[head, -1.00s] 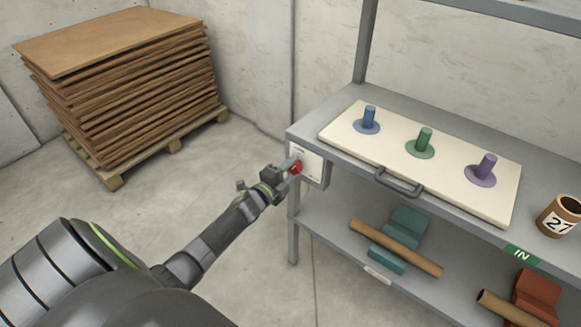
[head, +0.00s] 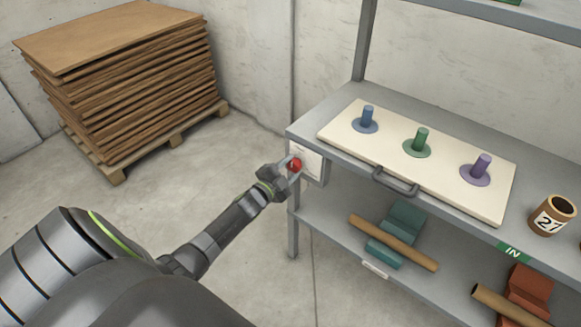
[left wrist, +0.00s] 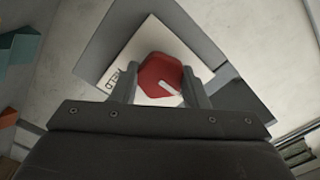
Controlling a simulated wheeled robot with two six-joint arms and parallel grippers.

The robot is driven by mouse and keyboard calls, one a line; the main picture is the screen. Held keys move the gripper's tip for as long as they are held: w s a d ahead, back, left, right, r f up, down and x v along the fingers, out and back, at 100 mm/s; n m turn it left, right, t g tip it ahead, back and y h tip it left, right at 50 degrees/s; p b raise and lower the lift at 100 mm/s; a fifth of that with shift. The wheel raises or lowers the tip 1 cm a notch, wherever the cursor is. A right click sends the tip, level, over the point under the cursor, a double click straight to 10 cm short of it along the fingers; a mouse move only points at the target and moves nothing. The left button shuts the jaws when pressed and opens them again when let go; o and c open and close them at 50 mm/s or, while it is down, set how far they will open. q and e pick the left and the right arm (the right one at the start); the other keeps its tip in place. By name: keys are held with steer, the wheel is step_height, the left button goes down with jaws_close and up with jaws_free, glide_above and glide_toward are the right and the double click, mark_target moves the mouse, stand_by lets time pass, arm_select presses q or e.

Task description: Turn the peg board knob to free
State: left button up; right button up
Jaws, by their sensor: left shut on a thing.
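The red knob (head: 295,165) sits on a pale panel (head: 312,163) at the left front corner of the shelf. My left gripper (head: 287,167) is shut on the knob. In the left wrist view the knob (left wrist: 160,76) lies between the two fingers, with a short white mark toward its lower right. The panel (left wrist: 118,55) shows tilted there, with the letters "HELD" partly in view. The peg board (head: 345,135) lies flat on the upper shelf with blue, green and purple pegs and a grey handle. My right gripper is not in view.
The grey shelf (head: 345,90) stands on the right. A brown tube labelled 27 (head: 553,215) stands at its right. Teal and red-brown holders with tubes sit on the lower shelf. A pallet of brown sheets (head: 115,85) stands back left. The floor between is clear.

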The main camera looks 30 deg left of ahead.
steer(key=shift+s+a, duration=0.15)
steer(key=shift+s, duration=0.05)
arm_select(q)
steer(key=o, duration=1)
steer(key=shift+c, duration=0.2)
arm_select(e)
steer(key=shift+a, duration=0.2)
arm_select(q)
steer(key=shift+s, duration=0.1)
steer(key=s+a, duration=0.1)
steer(key=s, duration=1.6)
steer(key=shift+s+a, duration=0.15)
steer(key=shift+a, duration=0.05)
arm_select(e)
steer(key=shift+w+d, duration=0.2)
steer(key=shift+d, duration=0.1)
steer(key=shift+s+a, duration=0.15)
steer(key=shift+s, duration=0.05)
